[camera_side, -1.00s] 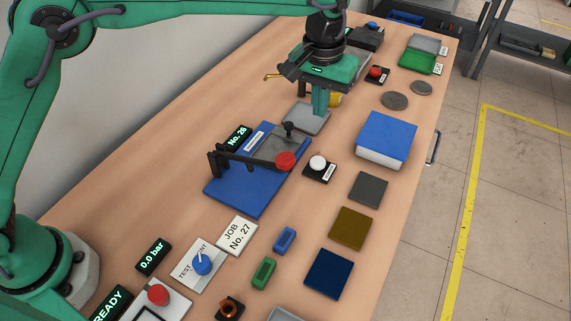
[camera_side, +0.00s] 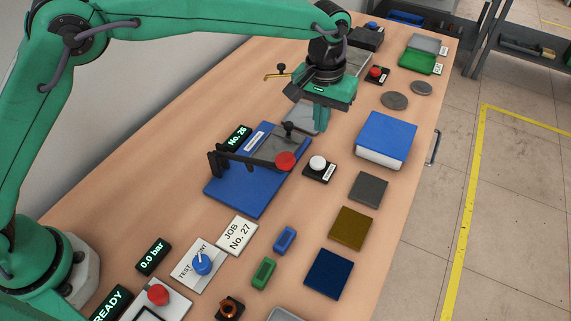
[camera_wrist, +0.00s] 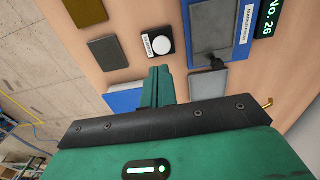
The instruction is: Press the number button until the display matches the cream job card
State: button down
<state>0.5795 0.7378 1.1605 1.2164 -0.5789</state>
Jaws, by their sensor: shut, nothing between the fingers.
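The number display (camera_side: 237,137) reads No. 26 and also shows at the right edge of the wrist view (camera_wrist: 268,18). The cream job card (camera_side: 237,236) reads JOB No. 27. The number button is a round white cap (camera_side: 318,162) on a small black labelled base, beside the blue press fixture; it shows in the wrist view (camera_wrist: 160,40) too. My gripper (camera_side: 321,130) is shut and empty, fingers pointing down. It is above and behind the button in the side view, apart from it. In the wrist view my fingertips (camera_wrist: 158,72) lie just below the button.
The blue fixture (camera_side: 236,193) with a red-knobbed lever (camera_side: 285,161) stands left of the button. A blue box (camera_side: 386,136) stands to the right. Grey (camera_side: 368,190), olive (camera_side: 352,228) and navy (camera_side: 329,273) plates lie in front. A grey plate (camera_side: 300,116) lies behind.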

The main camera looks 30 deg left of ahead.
aim_at(316, 163)
notch_tip(316, 163, down, 11)
jog(key=shift+w+r, duration=0.15)
jog(key=shift+r, duration=0.05)
dwell(0.3)
jog(key=shift+a+f, duration=0.1)
jog(key=shift+f, duration=1.1)
jog(key=shift+r, duration=0.1)
notch_tip(316, 163, up, 15)
jog(key=shift+d, duration=0.25)
dwell(0.6)
